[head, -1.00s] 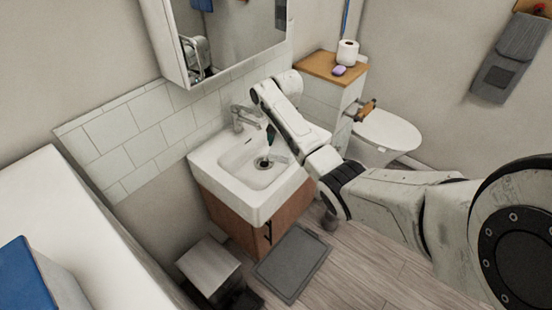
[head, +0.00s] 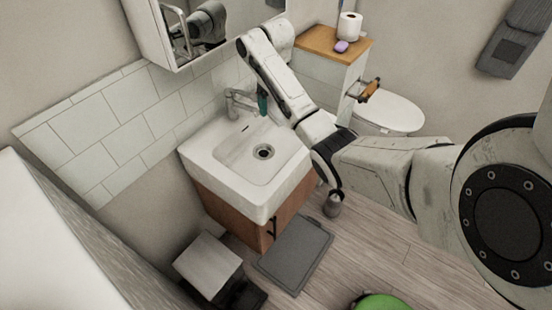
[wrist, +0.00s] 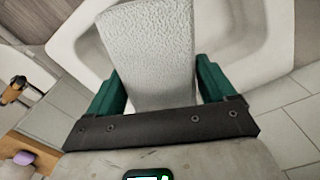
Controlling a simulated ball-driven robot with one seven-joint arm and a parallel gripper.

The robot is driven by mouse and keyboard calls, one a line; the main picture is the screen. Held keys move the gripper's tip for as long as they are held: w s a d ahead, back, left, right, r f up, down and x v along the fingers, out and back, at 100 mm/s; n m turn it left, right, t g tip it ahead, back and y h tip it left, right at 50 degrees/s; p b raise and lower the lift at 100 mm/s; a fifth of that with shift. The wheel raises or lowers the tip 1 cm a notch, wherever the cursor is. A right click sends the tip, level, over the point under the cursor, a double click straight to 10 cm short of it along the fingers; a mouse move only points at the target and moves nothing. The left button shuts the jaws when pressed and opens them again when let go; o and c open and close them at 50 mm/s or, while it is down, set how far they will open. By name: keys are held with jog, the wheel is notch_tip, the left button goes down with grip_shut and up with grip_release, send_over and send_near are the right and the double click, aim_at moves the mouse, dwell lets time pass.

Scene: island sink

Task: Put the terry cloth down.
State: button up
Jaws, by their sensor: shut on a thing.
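The terry cloth (wrist: 152,45) is a pale, textured, folded piece in the wrist view. It stands out between the two green fingers of my gripper (wrist: 160,88), which is shut on it. In the head view my gripper (head: 262,102) shows only as a small green part near the tap; the cloth is hidden there by my arm. The white sink (head: 225,165) is below and in front of my gripper. Its basin looks empty in the head view, with the drain visible. The sink also shows behind the cloth in the wrist view (wrist: 245,60).
The tap (head: 238,100) stands at the sink's back, close to my gripper. A wooden-topped ledge (head: 318,38) with a toilet roll (head: 349,26) and purple soap (head: 341,46) is to the right. The mirror cabinet (head: 155,35) hangs above. A toilet (head: 390,110) stands farther right.

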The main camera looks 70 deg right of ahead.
jog(key=b, duration=1.1)
send_near(276, 158)
jog(key=shift+f, duration=0.85)
jog(key=shift+f+b, duration=0.3)
jog(key=shift+f, duration=2.05)
jog(key=shift+f, duration=0.15)
jog(key=o, duration=0.8)
jog(key=shift+o, duration=0.2)
notch_tip(276, 158, up, 12)
jog(key=p, duration=0.2)
jog(key=shift+r, duration=0.2)
